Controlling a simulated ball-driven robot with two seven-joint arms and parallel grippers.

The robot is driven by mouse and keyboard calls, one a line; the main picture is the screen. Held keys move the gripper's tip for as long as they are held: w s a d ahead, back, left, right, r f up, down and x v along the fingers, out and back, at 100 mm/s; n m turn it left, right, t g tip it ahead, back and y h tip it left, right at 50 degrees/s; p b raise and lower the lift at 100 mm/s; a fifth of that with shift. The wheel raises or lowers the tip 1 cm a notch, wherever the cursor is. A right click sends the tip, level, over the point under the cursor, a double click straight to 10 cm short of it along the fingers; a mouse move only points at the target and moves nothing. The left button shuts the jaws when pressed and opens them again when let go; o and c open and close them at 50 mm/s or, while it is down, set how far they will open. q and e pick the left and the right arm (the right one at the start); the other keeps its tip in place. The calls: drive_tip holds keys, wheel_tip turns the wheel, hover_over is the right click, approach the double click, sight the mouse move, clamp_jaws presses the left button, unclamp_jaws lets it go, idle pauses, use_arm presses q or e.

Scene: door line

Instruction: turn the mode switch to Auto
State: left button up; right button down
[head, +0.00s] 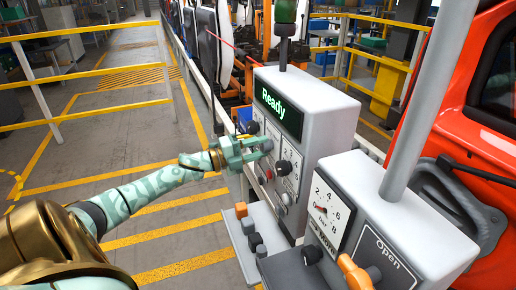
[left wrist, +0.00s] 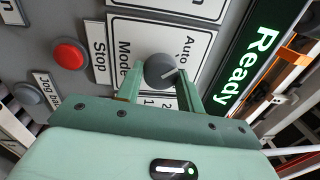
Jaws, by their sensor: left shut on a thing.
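The mode switch (left wrist: 162,71) is a round dark grey knob with a white pointer line, on a white plate marked Auto and Mode in the left wrist view. Its line points to the right and slightly up in that picture; the word Auto (left wrist: 184,44) lies up and right of the knob. My left gripper (left wrist: 162,78) is shut on the knob, one finger on each side. In the head view my left gripper (head: 268,149) is at the panel and hides the switch. My right gripper is not in view.
The green Ready display (head: 276,106) is above the switch on the grey console. A red Stop button (left wrist: 69,55) is close by, and another dark knob (head: 283,167) is to the right. A second console (head: 372,215) and a button ledge stand nearer. The striped floor at left is clear.

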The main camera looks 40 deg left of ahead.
use_arm(q)
drive_tip(key=o, duration=1)
drive_tip(key=shift+a, duration=0.1)
drive_tip(key=shift+s+f, duration=0.1)
drive_tip(key=shift+s, duration=0.2)
drive_tip(key=b+v, duration=0.2)
drive_tip(key=v, duration=1.3)
drive_tip(key=shift+s+a, duration=0.3)
